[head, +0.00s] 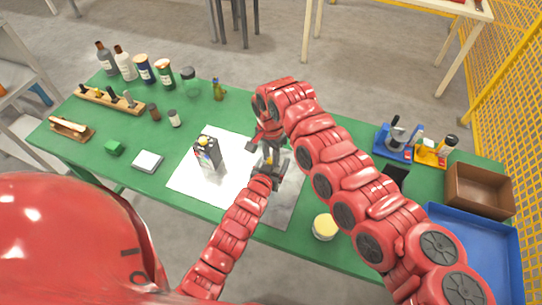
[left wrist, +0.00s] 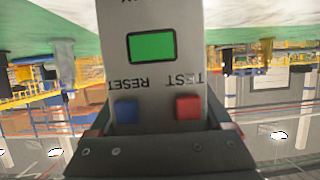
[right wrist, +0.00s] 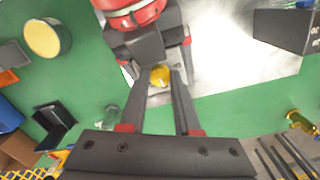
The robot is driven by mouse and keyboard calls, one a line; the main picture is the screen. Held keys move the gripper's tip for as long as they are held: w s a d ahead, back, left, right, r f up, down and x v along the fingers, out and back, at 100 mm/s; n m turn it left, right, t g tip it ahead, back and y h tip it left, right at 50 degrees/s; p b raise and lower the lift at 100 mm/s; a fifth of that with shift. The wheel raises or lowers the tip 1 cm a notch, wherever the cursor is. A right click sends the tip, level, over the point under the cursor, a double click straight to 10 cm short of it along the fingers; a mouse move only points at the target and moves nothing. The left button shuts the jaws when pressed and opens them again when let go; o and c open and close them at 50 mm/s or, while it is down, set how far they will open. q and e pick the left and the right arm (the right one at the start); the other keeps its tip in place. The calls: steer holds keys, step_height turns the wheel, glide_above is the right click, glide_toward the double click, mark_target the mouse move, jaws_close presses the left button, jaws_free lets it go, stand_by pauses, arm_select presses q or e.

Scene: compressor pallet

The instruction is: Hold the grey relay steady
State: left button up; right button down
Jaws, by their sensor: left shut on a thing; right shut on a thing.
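The grey relay (left wrist: 153,75) fills the middle of the left wrist view, upside down, with a green screen, a blue RESET button and a red TEST button. My left gripper (head: 266,178) is shut on it; the dark jaws show at the bottom of that view. A yellow knob (right wrist: 160,75) shows by the relay in the right wrist view. My right gripper (right wrist: 158,84) has its fingertips on either side of this knob and is shut on it. In the head view my right gripper (head: 270,155) meets the left one and mostly hides the relay.
A dark box with a yellow top (head: 207,152) stands on the white sheet (head: 195,188). A cream-topped round tin (head: 325,226) is to the right. Several bottles and jars (head: 145,68) line the far left edge. A brown box (head: 478,190) and blue tray (head: 480,250) are at right.

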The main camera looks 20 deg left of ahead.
mark_target(271, 160)
steer(key=shift+m, duration=0.3)
steer(key=c, duration=0.6)
jaws_free()
step_height(271, 160, up, 12)
arm_select(q)
steer(key=o, duration=1.6)
steer(key=shift+c, duration=0.2)
